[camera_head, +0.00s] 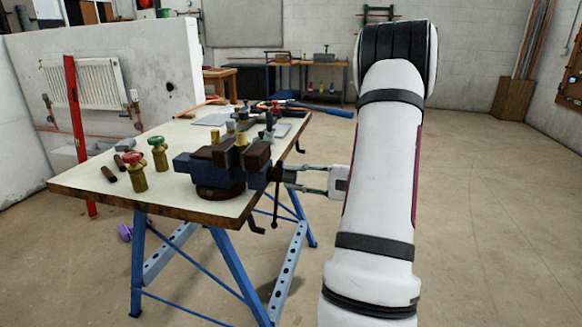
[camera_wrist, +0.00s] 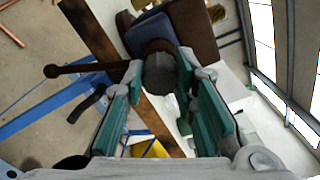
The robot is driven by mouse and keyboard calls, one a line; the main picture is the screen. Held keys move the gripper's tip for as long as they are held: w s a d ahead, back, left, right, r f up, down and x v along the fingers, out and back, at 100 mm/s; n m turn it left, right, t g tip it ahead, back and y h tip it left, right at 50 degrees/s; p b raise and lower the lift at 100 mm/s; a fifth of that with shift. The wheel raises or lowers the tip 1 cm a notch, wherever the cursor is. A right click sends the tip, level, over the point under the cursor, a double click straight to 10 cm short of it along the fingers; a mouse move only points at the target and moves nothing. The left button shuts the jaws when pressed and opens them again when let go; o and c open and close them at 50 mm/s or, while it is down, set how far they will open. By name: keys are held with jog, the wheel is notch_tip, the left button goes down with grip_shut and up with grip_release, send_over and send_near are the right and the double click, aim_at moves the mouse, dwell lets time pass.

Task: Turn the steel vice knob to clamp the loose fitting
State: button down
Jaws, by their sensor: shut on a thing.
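A blue vice (camera_head: 205,170) with brown jaws stands near the right edge of the workbench. A brass fitting (camera_head: 241,139) shows at the jaws; I cannot tell how firmly it is held. My gripper (camera_head: 284,176) reaches the vice's screw end from the right. In the wrist view my gripper (camera_wrist: 161,68) has its green-padded fingers on both sides of the dark round steel knob (camera_wrist: 160,76) and is shut on it. A dark handle bar (camera_wrist: 95,68) with a ball end sticks out to the left beside the knob.
The workbench (camera_head: 90,186) has blue legs. Red-topped (camera_head: 135,172) and green-topped (camera_head: 159,154) brass valves stand left of the vice. A blue-handled tool (camera_head: 320,108) overhangs the far right edge. Open floor lies to the right.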

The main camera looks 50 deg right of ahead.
jog(key=m+p, duration=0.7)
jog(key=m, duration=0.1)
jog(key=shift+s+d+p, duration=0.1)
jog(key=shift+s+p, duration=0.2)
jog(key=shift+p, duration=0.05)
jog(key=c, duration=1.6)
grip_release()
jog(key=shift+c, duration=0.2)
jog(key=shift+o, duration=0.8)
jog(key=shift+w, duration=0.15)
jog(key=v, duration=0.6)
jog(key=shift+s+p, duration=0.35)
jog(key=shift+s, duration=0.05)
jog(key=shift+d, duration=0.1)
